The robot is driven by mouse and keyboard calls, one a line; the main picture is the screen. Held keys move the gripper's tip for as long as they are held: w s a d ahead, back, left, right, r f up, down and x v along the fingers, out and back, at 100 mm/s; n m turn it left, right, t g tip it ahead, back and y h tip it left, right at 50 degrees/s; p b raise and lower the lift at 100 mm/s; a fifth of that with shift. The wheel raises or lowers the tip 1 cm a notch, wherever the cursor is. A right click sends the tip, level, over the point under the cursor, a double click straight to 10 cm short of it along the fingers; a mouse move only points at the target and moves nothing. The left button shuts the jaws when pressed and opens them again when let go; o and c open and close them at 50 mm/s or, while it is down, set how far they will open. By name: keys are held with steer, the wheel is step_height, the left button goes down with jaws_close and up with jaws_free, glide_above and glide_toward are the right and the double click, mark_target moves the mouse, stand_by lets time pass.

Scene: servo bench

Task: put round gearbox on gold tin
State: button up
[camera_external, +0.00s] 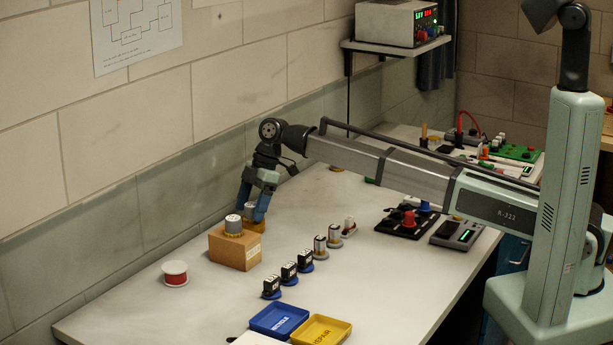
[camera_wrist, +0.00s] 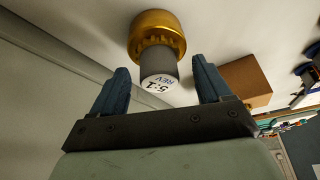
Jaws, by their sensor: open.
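The round gearbox is a grey cylinder (camera_wrist: 158,65) with a white end marked "5:1 REV" in the wrist view. It appears to stand upright on the gold tin (camera_wrist: 158,30), which is wider and ribbed.
A red-and-white spool (camera_external: 175,273) lies left. Several small servos and cylinders form a row to the right. Blue (camera_external: 280,318) and yellow (camera_external: 321,330) trays lie at the front. The wall is close behind.

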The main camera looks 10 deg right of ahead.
steer(key=v, duration=1.2)
steer(key=shift+w, duration=0.1)
